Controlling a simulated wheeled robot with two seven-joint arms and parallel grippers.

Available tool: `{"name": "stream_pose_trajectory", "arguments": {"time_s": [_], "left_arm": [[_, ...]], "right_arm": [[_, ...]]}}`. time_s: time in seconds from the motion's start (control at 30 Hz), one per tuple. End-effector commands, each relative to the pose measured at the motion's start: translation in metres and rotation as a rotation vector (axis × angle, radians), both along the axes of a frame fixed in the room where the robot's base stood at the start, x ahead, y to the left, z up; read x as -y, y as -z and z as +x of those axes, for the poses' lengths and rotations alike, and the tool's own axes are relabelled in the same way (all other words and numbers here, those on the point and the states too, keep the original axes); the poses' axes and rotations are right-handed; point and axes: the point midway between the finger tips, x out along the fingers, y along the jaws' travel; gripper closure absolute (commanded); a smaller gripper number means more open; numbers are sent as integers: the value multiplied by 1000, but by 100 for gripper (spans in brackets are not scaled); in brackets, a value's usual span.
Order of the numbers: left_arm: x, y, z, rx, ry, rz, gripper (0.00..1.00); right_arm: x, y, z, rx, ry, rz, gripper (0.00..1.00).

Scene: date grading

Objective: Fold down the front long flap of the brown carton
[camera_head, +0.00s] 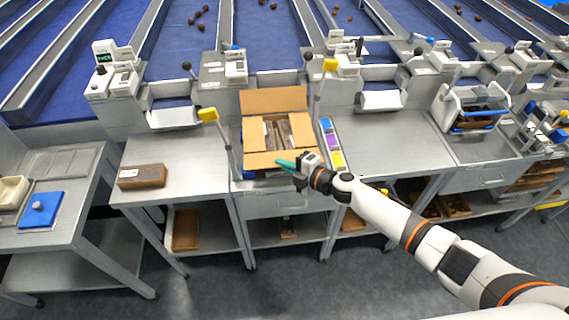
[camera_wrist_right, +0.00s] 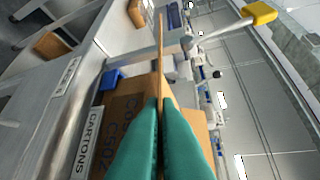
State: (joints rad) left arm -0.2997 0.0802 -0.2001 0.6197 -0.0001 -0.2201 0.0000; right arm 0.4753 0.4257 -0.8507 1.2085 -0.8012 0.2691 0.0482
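The brown carton (camera_head: 247,133) stands open on the middle bench, with dark packed contents inside. Its back long flap (camera_head: 273,100) stands up. Its front long flap (camera_head: 262,160) sticks out toward me, roughly level. My right gripper (camera_head: 284,163) is at the right part of this flap's outer edge. In the right wrist view the teal fingers (camera_wrist_right: 161,102) are nearly together, one on each side of the thin flap, seen edge-on (camera_wrist_right: 161,62). The carton's printed front wall (camera_wrist_right: 120,112) shows left of them. My left gripper is not in view.
Yellow-headed posts (camera_head: 208,114) (camera_head: 330,65) flank the carton. A strip of coloured blocks (camera_head: 333,142) lies to its right. A brown box (camera_head: 142,176) sits on the left bench. A "CARTONS" label (camera_wrist_right: 88,142) is on the bench front. The bench right of the strip is mostly clear.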

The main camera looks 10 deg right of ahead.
Motion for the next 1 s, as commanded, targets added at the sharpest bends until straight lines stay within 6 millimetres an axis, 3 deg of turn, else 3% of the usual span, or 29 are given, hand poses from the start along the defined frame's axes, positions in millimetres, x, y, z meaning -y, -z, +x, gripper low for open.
{"name": "stream_pose_trajectory", "arguments": {"time_s": [0.03,0.2,0.57,1.0], "left_arm": [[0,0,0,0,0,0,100],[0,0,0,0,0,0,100],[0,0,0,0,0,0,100],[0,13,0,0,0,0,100]], "right_arm": [[0,0,0,0,1,0,100],[0,0,0,1,1,-1,75],[7,0,-5,1,1,-3,75],[66,-18,-63,-1,0,-3,75]]}}
